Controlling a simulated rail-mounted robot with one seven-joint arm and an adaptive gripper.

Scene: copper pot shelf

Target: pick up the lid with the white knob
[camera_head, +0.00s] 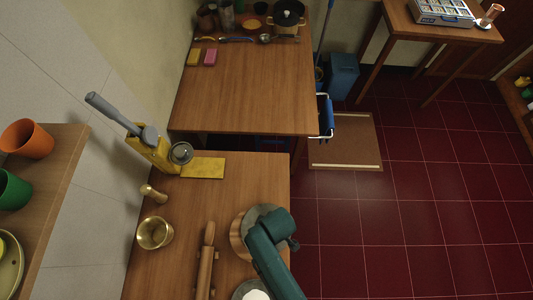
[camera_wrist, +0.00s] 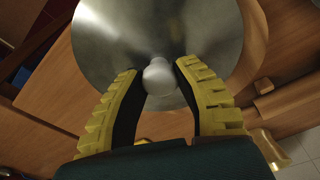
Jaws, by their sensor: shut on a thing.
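The lid (camera_wrist: 115,42) is a round, grey metal disc that fills the upper middle of the wrist view. Its white knob (camera_wrist: 159,78) is a smooth ball standing up between the fingers. My gripper (camera_wrist: 160,72) has two yellow, ribbed fingers with dark inner pads, and it is shut on the knob from both sides. In the head view my teal arm covers the gripper and the knob. A grey and copper-coloured round edge (camera_head: 239,228) shows beside the arm there. I cannot tell whether the lid rests on something or hangs just above it.
A rolling pin (camera_head: 206,262) lies left of my arm, with a brass pot (camera_head: 154,233) further left. A grey round thing with a white middle (camera_head: 242,291) is cut off at the bottom. The far counter (camera_head: 245,85) has clear room in its middle.

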